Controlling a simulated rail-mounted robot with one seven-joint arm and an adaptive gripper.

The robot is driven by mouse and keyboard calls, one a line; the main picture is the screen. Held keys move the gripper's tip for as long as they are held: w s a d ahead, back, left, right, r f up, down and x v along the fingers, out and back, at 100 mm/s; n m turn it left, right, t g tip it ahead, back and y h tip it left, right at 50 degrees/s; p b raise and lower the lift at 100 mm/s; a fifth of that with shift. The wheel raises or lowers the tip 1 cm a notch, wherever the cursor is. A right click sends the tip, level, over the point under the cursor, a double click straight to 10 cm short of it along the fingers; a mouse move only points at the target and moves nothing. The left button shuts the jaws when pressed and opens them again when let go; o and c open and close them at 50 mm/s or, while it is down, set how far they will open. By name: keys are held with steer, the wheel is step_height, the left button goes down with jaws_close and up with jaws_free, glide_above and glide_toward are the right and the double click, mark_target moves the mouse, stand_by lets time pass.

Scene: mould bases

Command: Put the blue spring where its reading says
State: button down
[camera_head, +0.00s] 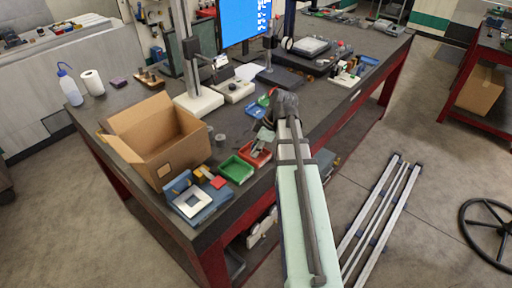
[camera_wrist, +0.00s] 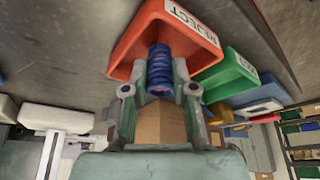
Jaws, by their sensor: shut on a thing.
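My gripper (camera_wrist: 160,88) is shut on the blue spring (camera_wrist: 160,66), its fingers on either side of the coils. In the wrist view the spring overlaps the red tray (camera_wrist: 134,42), labelled REJECT (camera_wrist: 192,23); I cannot tell whether it touches the tray. A green tray (camera_wrist: 228,74) with a partly visible white label is beside it. In the head view the red tray (camera_head: 261,156) and green tray (camera_head: 237,171) sit near the bench edge, below my arm's end. The spring cannot be made out there. A tester stand with a small display (camera_head: 220,61) stands behind.
An open cardboard box (camera_head: 165,145) stands left of the trays. A blue block with a white square plate (camera_head: 191,202) is at the front corner. A blue screen (camera_head: 240,22) with unreadable white text is at the back. Small parts crowd the bench beyond my arm.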

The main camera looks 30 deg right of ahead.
steer(key=shift+f, duration=0.2)
steer(key=c, duration=1.2)
jaws_free()
steer(key=shift+r, duration=0.25)
steer(key=b+v, duration=0.3)
steer(key=v, duration=0.8)
steer(key=shift+r, duration=0.4)
steer(key=shift+s+d, duration=0.1)
steer(key=shift+d, duration=0.1)
